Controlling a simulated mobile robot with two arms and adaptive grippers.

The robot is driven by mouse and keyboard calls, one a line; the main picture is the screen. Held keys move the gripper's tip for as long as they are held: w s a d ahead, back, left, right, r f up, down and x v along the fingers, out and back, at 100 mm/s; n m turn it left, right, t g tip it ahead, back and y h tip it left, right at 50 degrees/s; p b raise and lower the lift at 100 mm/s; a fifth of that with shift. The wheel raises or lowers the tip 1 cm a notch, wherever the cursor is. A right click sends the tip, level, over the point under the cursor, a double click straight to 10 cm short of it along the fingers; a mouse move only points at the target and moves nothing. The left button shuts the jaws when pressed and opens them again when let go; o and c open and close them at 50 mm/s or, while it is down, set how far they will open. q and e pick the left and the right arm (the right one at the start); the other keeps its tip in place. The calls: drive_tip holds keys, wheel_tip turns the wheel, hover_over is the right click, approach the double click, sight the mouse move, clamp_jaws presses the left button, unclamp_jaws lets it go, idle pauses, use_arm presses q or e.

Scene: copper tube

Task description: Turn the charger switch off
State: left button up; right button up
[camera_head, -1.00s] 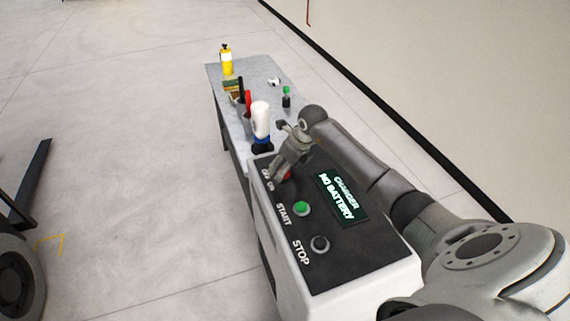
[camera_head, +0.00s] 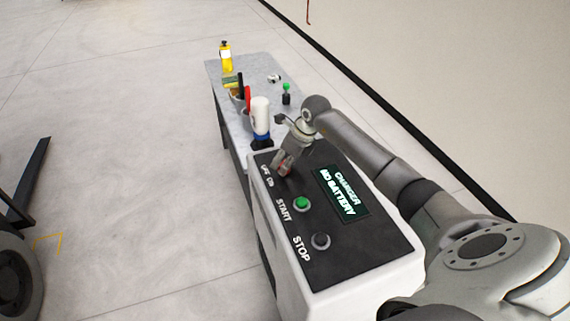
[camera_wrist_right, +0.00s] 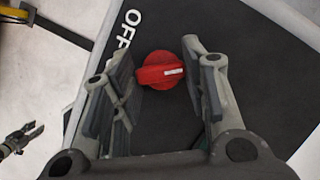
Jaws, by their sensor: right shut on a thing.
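The charger (camera_head: 365,252) is a white box with a black top panel. Its red rotary switch (camera_wrist_right: 162,71) sits by the OFF/ON lettering, with its white mark toward the right in the right wrist view. In the head view, only a bit of red shows beneath my right gripper (camera_head: 281,168). In the right wrist view the two fingers of my right gripper (camera_wrist_right: 160,88) stand on either side of the knob, shut on it. A small dark gripper, seemingly my left (camera_wrist_right: 34,130), shows at the left edge of that view, its fingers apart and empty.
The panel also has a green START button (camera_head: 302,203), a dark STOP button (camera_head: 320,241) and a display (camera_head: 341,192) reading "CHARGER NO BATTERY". A grey table (camera_head: 262,72) behind holds bottles and tools. A white-and-blue bottle (camera_head: 260,118) stands close to my right gripper.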

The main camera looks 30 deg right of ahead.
drive_tip(key=n+y+b, duration=0.1)
drive_tip(key=n+b, duration=0.1)
drive_tip(key=b, duration=0.1)
drive_tip(key=n+g+b, duration=0.1)
drive_tip(key=n+b, duration=0.2)
drive_tip(key=shift+w+d+f+y, duration=0.15)
drive_tip(key=shift+f+y, duration=0.05)
drive_tip(key=shift+y, duration=0.2)
drive_tip(key=n+g+b, duration=0.1)
drive_tip(key=n+b, duration=0.1)
drive_tip(key=n, duration=0.1)
drive_tip(key=shift+r+y+b, duration=0.1)
drive_tip(key=shift+y+b, duration=0.2)
drive_tip(key=shift+b, duration=0.1)
drive_tip(key=shift+n+g+b, duration=0.4)
drive_tip(key=shift+n+b, duration=0.15)
drive_tip(key=shift+n, duration=0.55)
drive_tip(key=shift+r, duration=0.1)
drive_tip(key=o, duration=1)
drive_tip(key=w+v, duration=0.1)
drive_tip(key=v, duration=1.1)
drive_tip(key=shift+s, duration=0.35)
